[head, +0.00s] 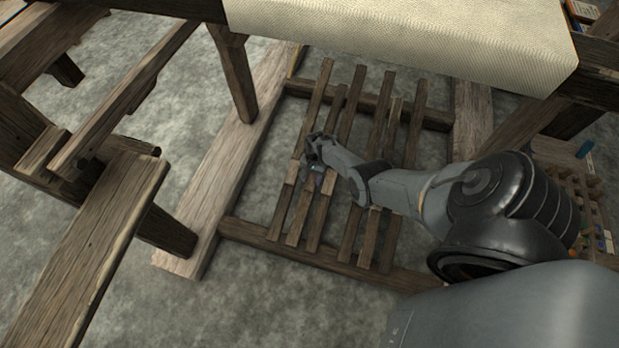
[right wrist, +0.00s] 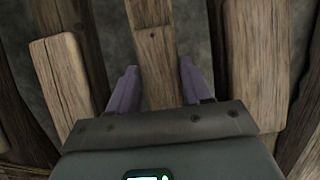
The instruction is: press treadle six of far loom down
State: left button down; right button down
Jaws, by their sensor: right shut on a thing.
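A row of several wooden treadles (head: 350,230) lies side by side in the low frame under the loom, in the head view. My right gripper (head: 318,178) is down among the treadles toward the left of the row. My wrist hides part of that treadle. I cannot tell its number in the row. My left gripper is not in view.
Neighbouring treadles lie close on both sides, one at left (right wrist: 60,85) and one at right (right wrist: 258,60) in the right wrist view. Pale cloth (head: 400,35) on the loom spans above the treadles. A wooden bench (head: 95,250) stands at left. Grey floor (head: 290,310) is clear in front.

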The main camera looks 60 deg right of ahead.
jog(key=c, duration=0.6)
grip_release()
jog(key=shift+s+f, duration=0.1)
jog(key=shift+f, duration=0.15)
jog(key=shift+o, duration=0.2)
jog(key=shift+r, duration=0.1)
jog(key=shift+r, duration=0.1)
jog(key=p+v, duration=0.8)
jog(key=v, duration=0.2)
jog(key=shift+r, duration=0.3)
